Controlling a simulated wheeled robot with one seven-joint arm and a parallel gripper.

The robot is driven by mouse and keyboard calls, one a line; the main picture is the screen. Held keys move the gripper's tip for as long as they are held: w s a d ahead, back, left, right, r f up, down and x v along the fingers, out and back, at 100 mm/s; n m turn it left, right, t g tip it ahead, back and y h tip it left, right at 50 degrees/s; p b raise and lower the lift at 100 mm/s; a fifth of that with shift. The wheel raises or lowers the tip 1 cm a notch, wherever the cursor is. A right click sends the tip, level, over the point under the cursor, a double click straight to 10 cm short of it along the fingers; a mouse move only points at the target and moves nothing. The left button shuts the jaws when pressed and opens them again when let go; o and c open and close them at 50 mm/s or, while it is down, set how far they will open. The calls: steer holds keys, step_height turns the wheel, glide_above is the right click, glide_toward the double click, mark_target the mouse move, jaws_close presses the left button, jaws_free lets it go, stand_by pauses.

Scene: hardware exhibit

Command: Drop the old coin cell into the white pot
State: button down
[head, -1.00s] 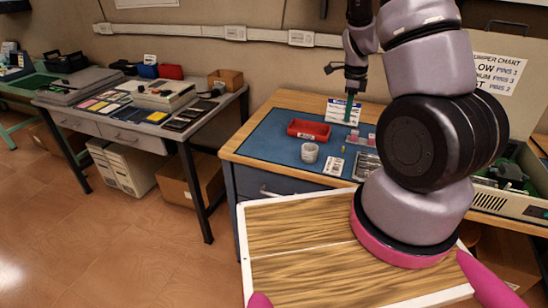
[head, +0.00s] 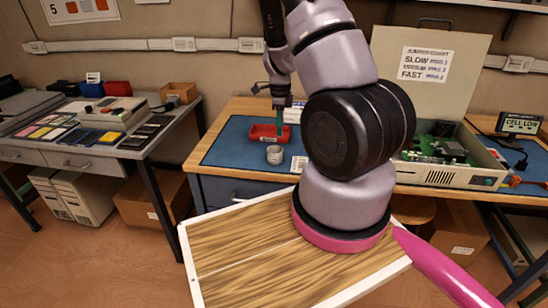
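The white pot (head: 274,155) stands on the blue mat of the middle workbench, just in front of a red tray (head: 263,133). My gripper (head: 280,124) points down with teal fingers, above and slightly behind the pot in the picture, overlapping the right part of the red tray. The fingers are thin and small here, so I cannot tell whether they are open or shut. I cannot make out the old coin cell; it may be too small to see or hidden by my gripper or arm.
My arm hides the right part of the blue mat (head: 225,148). A white card (head: 299,164) lies right of the pot. To the right stand an open instrument case (head: 447,173) and a display reading CELL LOW (head: 519,123). A cluttered desk (head: 45,157) is at left.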

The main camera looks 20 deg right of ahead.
steer(key=shift+f, duration=0.25)
steer(key=c, duration=1)
jaws_free()
step_height(320, 180, up, 11)
steer(key=shift+f, duration=0.1)
